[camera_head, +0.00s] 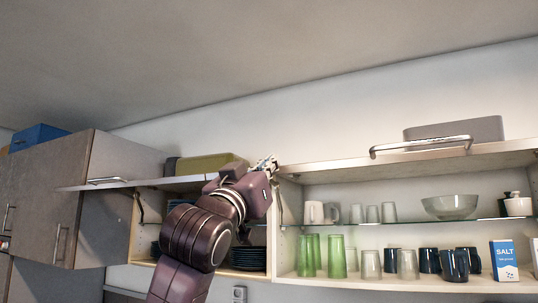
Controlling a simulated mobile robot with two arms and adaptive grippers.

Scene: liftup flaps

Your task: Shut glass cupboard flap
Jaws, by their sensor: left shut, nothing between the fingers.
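The glass cupboard (284,262) is on the right, with glasses and mugs on its shelves. Its flap (340,170) is raised, standing out above the opening at about the cupboard's top, with a metal bar handle (420,145) along its front edge. My left gripper (268,163) is shut and empty. It is raised in the middle, close to the left end of this flap; whether it touches the flap cannot be told. My left arm covers part of the neighbouring plate cupboard. My right gripper is not in view.
The plate cupboard's flap (150,184) is also raised, left of my arm. Dark plates (247,258) sit below it. Green glasses (337,257), a salt box (504,261) and a bowl (450,206) stand in the glass cupboard. Boxes lie on top. Closed cabinets (50,175) are at far left.

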